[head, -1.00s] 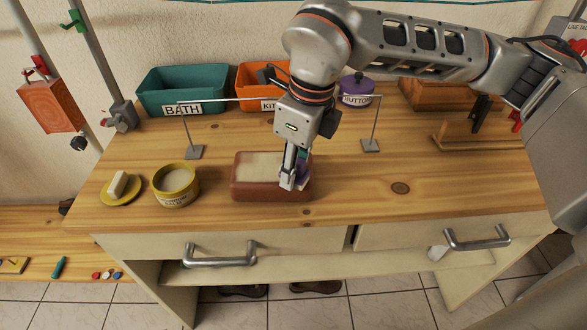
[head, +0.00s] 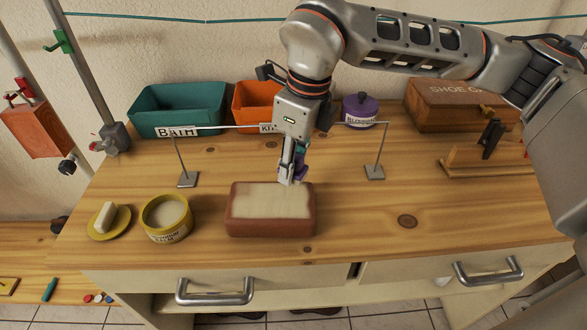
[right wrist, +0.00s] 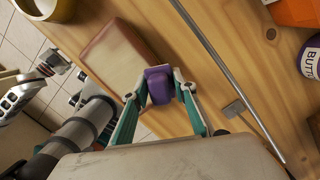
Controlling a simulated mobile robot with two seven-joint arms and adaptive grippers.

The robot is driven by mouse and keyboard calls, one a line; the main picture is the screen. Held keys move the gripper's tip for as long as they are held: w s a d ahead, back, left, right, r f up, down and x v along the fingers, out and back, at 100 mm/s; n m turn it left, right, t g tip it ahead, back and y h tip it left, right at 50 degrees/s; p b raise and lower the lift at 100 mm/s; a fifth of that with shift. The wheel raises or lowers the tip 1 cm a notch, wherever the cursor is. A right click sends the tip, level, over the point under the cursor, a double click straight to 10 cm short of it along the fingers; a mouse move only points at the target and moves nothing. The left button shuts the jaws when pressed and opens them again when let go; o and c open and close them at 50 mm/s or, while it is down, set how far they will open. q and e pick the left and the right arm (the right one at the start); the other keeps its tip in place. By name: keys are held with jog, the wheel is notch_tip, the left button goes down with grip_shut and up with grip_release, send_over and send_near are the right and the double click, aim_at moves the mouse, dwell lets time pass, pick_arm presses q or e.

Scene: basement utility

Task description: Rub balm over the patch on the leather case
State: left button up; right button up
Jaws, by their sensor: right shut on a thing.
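The leather case (head: 270,226) is a reddish-brown block lying on the bench, with a pale patch (head: 262,201) covering most of its top. My right gripper (head: 291,179) is shut on a purple pad (right wrist: 159,86), over the case's far edge, right of its middle. The pad is mostly hidden behind the fingers in the head view; I cannot tell whether it touches the patch. A yellow open tin (head: 168,229) of pale balm stands left of the case. My left gripper is not in the head view; grey and teal parts at the left of the right wrist view may be it.
A thin metal rail (head: 232,127) on two posts spans behind the case. Teal (head: 150,119) and orange (head: 243,98) bins and a purple pot (head: 361,110) stand behind. The right-front bench is clear.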

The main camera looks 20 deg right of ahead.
jog(key=shift+s+a+r+p, duration=0.1)
jog(key=shift+s+r+p, duration=0.15)
jog(key=shift+r, duration=0.4)
jog(key=shift+s+a+r+p, duration=0.1)
jog(key=shift+r+p, duration=0.1)
jog(key=shift+r, duration=0.75)
jog(key=shift+w+d+r+p, duration=0.15)
jog(key=shift+r+p, duration=0.15)
jog(key=shift+p, duration=0.15)
notch_tip(320, 180, up, 2)
jog(key=shift+r+p, duration=0.15)
jog(key=shift+p, duration=0.5)
jog(key=shift+r, duration=0.25)
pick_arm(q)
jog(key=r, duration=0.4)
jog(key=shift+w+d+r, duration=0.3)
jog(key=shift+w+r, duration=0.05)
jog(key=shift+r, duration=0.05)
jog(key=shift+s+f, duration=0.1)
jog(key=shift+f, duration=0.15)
